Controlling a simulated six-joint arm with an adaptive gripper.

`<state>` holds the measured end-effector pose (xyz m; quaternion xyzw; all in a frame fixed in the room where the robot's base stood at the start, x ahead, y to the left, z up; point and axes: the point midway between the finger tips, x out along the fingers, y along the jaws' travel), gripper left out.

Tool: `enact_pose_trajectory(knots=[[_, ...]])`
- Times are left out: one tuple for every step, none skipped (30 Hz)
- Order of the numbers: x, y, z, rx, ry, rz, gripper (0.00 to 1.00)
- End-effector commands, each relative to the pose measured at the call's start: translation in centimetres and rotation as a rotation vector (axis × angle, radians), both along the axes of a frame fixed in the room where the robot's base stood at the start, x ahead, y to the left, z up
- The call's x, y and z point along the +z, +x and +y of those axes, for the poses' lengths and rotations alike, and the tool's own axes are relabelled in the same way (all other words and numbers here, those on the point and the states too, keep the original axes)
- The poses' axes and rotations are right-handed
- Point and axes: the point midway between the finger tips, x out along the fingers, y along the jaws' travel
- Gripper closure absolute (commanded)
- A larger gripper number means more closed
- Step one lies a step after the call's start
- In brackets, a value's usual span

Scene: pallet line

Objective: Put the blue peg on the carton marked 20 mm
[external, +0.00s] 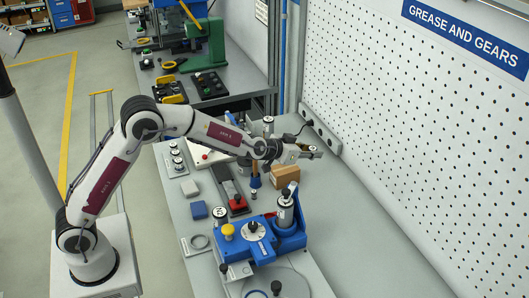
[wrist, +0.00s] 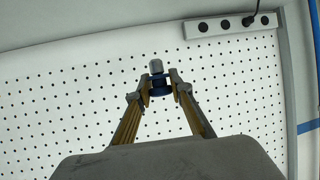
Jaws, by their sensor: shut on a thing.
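My gripper (external: 313,152) reaches out level over the bench towards the pegboard wall. In the external view the held part is too small to make out. A brown carton (external: 285,178) stands on the bench below my gripper, a little to its left in the picture. The gripper is above it and apart from it. No 20 mm mark can be read on the carton.
A blue fixture (external: 262,245) with a metal cylinder stands in front of the carton. A power strip (external: 320,130) runs along the wall. The bench right of the carton is clear.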

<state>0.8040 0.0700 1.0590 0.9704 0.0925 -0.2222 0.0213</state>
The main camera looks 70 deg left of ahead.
Motion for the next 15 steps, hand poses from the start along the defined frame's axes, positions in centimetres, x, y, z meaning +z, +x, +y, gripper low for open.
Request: enact_pose_trajectory(knots=[[0.3, 0.0, 0.1, 0.008, -0.001, -0.002, 1.00], [0.4, 0.0, 0.3, 0.014, -0.001, -0.002, 1.00], [0.5, -0.1, 0.4, 0.021, 0.000, -0.003, 1.00], [0.6, -0.1, 0.5, 0.026, 0.000, -0.003, 1.00], [0.8, -0.1, 0.6, 0.031, 0.000, -0.003, 1.00], [0.9, -0.2, 0.8, 0.039, 0.000, -0.003, 1.00], [1.0, -0.2, 0.9, 0.045, -0.001, -0.002, 1.00], [1.1, -0.3, 1.0, 0.051, 0.000, -0.003, 1.00], [1.2, -0.3, 1.2, 0.059, 0.000, -0.003, 1.00], [1.3, -0.4, 1.3, 0.065, 0.000, -0.003, 1.00], [1.4, -0.4, 1.5, 0.072, -0.001, -0.002, 1.00], [1.5, -0.5, 1.6, 0.079, 0.000, -0.001, 1.00], [1.6, -0.6, 1.8, 0.086, -0.001, -0.001, 1.00], [1.7, -0.6, 1.9, 0.093, 0.000, -0.002, 1.00], [1.8, -0.7, 2.2, 0.103, 0.000, -0.002, 1.00]])
